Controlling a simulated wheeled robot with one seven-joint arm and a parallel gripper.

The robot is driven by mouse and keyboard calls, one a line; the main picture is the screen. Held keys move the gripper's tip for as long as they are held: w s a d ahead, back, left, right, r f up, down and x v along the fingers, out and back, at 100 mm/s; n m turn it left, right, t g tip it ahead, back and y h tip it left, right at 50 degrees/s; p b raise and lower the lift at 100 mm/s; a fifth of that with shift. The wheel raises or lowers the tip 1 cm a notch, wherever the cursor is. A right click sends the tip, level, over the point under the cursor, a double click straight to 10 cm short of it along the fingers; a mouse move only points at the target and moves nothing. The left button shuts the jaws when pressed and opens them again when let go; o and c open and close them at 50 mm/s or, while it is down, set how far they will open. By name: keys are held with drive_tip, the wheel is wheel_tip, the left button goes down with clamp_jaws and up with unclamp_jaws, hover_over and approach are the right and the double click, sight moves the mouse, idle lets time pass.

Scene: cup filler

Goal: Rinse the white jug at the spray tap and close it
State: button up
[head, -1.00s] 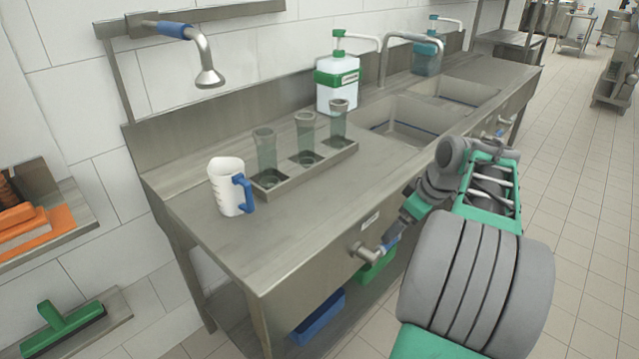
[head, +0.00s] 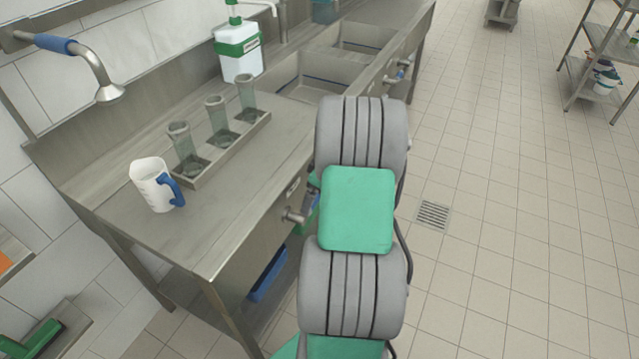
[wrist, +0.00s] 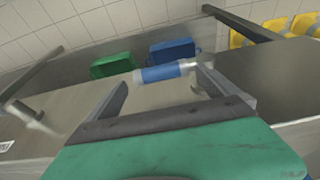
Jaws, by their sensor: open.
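The white jug (head: 150,190) with a blue handle stands upright on the left end of the steel counter (head: 135,232), apart from the spray tap. The spray tap's metal head (head: 108,93) hangs from a bent pipe with a blue sleeve at upper left, behind the jug. No water shows from it. A metal valve (head: 293,216) sticks out of the counter's front. In the wrist view a blue-sleeved lever (wrist: 160,73) lies between the spread fingers of my gripper (wrist: 161,80); I cannot tell whether they touch it. My arm hides the gripper in the head view.
A rack (head: 205,180) with three clear tubes stands right of the jug. A white and green pump bottle (head: 238,55) stands behind it, near the sinks (head: 310,80). A blue bin (head: 268,275) sits under the counter; a green bin (wrist: 110,65) shows beside it.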

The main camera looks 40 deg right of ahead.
drive_tip(key=shift+x, duration=0.95)
drive_tip(key=c, duration=1.6)
